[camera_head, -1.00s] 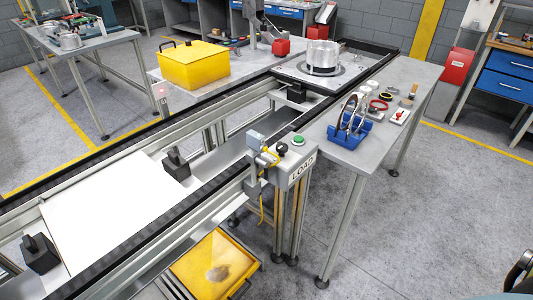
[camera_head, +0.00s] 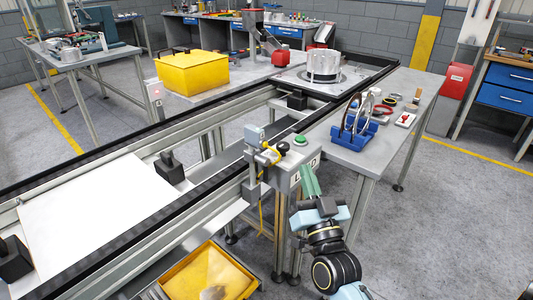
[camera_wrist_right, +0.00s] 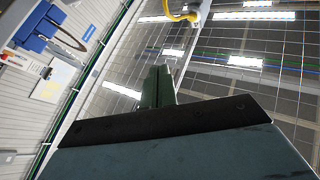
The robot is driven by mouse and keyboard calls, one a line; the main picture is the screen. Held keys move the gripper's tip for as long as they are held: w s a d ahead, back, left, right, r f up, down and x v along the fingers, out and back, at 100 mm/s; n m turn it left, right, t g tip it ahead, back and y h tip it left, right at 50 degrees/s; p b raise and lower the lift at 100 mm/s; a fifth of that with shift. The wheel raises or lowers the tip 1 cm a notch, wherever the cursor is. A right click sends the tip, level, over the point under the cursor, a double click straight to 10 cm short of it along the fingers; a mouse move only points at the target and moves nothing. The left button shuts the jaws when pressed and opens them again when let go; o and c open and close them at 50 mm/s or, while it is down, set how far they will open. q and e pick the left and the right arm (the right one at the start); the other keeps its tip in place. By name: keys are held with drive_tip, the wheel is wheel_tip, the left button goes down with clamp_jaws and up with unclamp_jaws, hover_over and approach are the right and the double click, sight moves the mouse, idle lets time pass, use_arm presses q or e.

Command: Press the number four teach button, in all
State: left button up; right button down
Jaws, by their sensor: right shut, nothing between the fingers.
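A grey control box (camera_head: 290,165) on a post beside the conveyor carries a green push button (camera_head: 301,140) and a black knob (camera_head: 283,147). I cannot make out a button marked four in either view. My right gripper (camera_head: 308,168) has green fingers, shut and empty, pointing up just in front of the box's lettered face and covering part of the LOAD label. I cannot tell whether the fingertips touch the box. In the right wrist view the closed fingers (camera_wrist_right: 158,72) stand mid-picture, with no button visible. My left gripper is not in view.
A sensor bracket with a yellow cable (camera_head: 268,155) stands left of the box. A side table holds a blue rack (camera_head: 352,134) with metal rings. The conveyor (camera_head: 70,170) runs along the left. A yellow bin (camera_head: 210,272) lies below. The floor at right is clear.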

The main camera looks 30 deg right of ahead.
sight(265, 144)
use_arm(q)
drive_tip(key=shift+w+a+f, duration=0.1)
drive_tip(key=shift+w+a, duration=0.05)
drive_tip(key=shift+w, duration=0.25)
use_arm(e)
drive_tip(key=shift+s+d+r+h, duration=0.1)
drive_tip(key=shift+s+r+h, duration=0.1)
drive_tip(key=shift+r, duration=0.25)
drive_tip(key=shift+s+d+r+h, duration=0.1)
drive_tip(key=shift+s+r, duration=0.05)
drive_tip(key=shift+r, duration=0.25)
drive_tip(key=shift+w, duration=0.1)
